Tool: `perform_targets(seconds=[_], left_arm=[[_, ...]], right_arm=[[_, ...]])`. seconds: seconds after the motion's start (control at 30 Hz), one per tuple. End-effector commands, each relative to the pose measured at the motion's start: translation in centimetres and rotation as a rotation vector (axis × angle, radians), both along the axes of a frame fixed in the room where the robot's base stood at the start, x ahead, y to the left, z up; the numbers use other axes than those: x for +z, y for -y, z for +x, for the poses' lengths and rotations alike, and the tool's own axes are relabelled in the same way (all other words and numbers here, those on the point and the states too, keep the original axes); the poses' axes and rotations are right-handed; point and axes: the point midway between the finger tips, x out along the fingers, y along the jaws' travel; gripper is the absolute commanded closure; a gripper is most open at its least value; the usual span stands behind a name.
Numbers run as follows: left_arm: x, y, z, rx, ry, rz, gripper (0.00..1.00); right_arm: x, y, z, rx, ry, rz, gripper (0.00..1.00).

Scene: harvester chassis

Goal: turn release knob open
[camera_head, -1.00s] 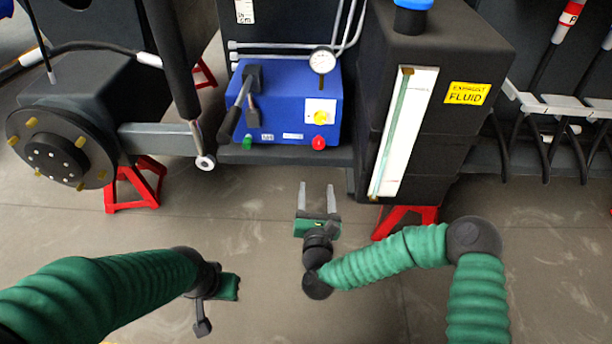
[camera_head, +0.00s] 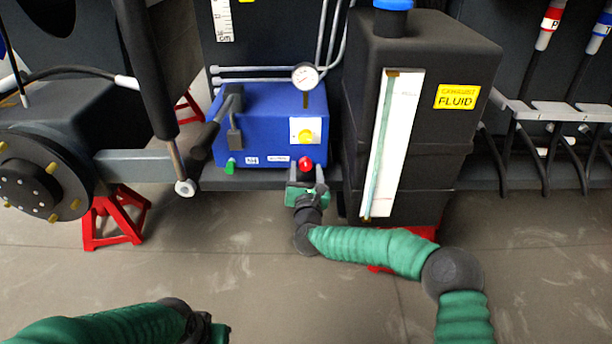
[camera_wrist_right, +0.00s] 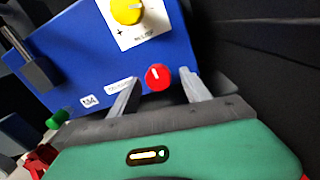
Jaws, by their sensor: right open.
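The blue box unit (camera_head: 270,110) has a red knob (camera_head: 306,163) low at its right front corner, a yellow knob (camera_head: 304,136) above it and a green knob (camera_head: 231,167) at left. I cannot read which one is labelled release. My right gripper (camera_head: 307,170) is open at the red knob. In the right wrist view the red knob (camera_wrist_right: 157,77) shows between the two spread fingers (camera_wrist_right: 160,86), with a gap on each side. Its white mark points roughly up. My left gripper (camera_head: 216,332) is partly cut off at the bottom edge.
A black exhaust fluid tank (camera_head: 450,125) stands close to the right of the blue unit. A black lever (camera_head: 222,120) is on the unit's left side and a gauge (camera_head: 305,77) on top. A red stand (camera_head: 115,215) is at left.

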Motion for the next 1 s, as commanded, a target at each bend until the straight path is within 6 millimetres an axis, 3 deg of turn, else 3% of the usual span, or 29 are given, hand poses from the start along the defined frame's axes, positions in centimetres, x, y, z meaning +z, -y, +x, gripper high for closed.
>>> perform_targets(seconds=[0.17, 0.57, 1.0], left_arm=[[0.08, -0.01, 0.01, 0.0, 0.0, 0.0, 1.0], [0.07, -0.01, 0.0, 0.0, 0.0, 0.0, 1.0], [0.85, -0.01, 0.01, 0.0, 0.0, 0.0, 1.0]], right_arm=[[0.02, -0.03, -0.03, 0.001, -0.001, -0.001, 0.47], [-0.01, -0.04, -0.07, 0.001, -0.001, -0.001, 0.99], [0.14, -0.06, -0.09, 0.002, -0.002, -0.067, 1.0]])
